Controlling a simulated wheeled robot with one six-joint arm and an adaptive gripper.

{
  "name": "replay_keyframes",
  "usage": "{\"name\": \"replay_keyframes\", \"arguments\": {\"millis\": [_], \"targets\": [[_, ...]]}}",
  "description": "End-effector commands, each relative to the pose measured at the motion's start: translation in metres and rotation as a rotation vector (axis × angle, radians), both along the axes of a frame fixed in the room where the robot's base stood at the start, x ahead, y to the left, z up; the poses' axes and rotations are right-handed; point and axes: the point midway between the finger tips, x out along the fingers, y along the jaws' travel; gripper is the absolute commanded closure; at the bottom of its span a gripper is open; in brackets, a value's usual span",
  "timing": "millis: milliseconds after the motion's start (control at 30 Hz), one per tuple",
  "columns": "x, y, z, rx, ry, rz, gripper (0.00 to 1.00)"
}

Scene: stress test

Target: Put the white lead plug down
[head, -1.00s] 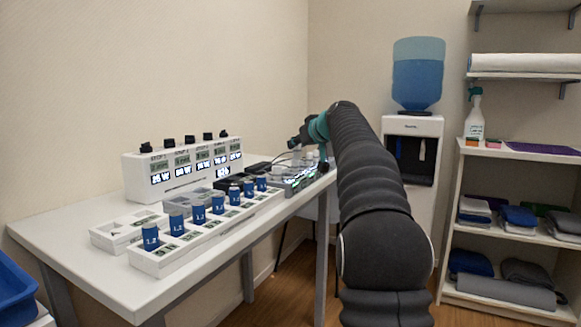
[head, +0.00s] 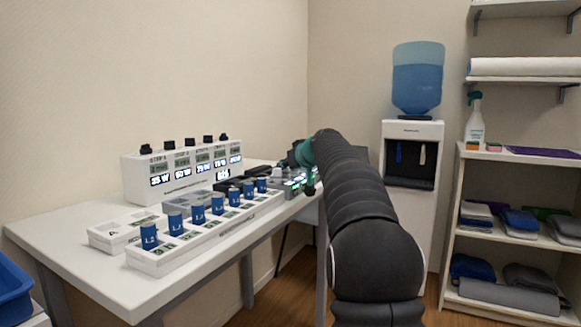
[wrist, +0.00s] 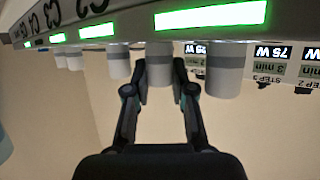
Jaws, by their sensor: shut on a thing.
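In the wrist view, which looks upside down, my gripper (wrist: 159,72) is shut on a white lead plug (wrist: 160,78) with a grey band. The plug's lower end meets the edge of a white unit (wrist: 136,22) with green-lit displays; I cannot tell whether it is seated. Similar white plugs stand on both sides, one to the right (wrist: 224,78) and one to the left (wrist: 119,62), apart from my fingers. In the head view the unit (head: 292,186) shows at the table's far end, and my arm hides the fingertips and the held plug.
Blue plugs (head: 149,236) stand in a long white rack (head: 190,243) on the white table (head: 88,265). Behind is a white step panel (head: 180,172) with black knobs. A water cooler (head: 412,150) and shelves (head: 515,150) are at the right. The table's front-left area is bare.

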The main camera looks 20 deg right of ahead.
Motion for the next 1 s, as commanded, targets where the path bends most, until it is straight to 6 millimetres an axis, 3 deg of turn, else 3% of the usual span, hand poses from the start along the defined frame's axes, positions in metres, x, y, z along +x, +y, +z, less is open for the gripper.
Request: {"name": "replay_keyframes", "arguments": {"millis": [67, 100, 133, 533, 1000], "targets": [[0.0, 0.0, -0.004, 0.0, 0.0, 0.0, 1.0], [0.0, 0.0, -0.003, 0.0, 0.0, 0.0, 0.72], [0.0, 0.0, -0.003, 0.0, 0.0, 0.0, 0.66], [0.0, 0.0, 0.003, 0.0, 0.001, 0.0, 0.66], [-0.079, -0.006, 0.033, -0.001, -0.001, -0.002, 0.66]]}}
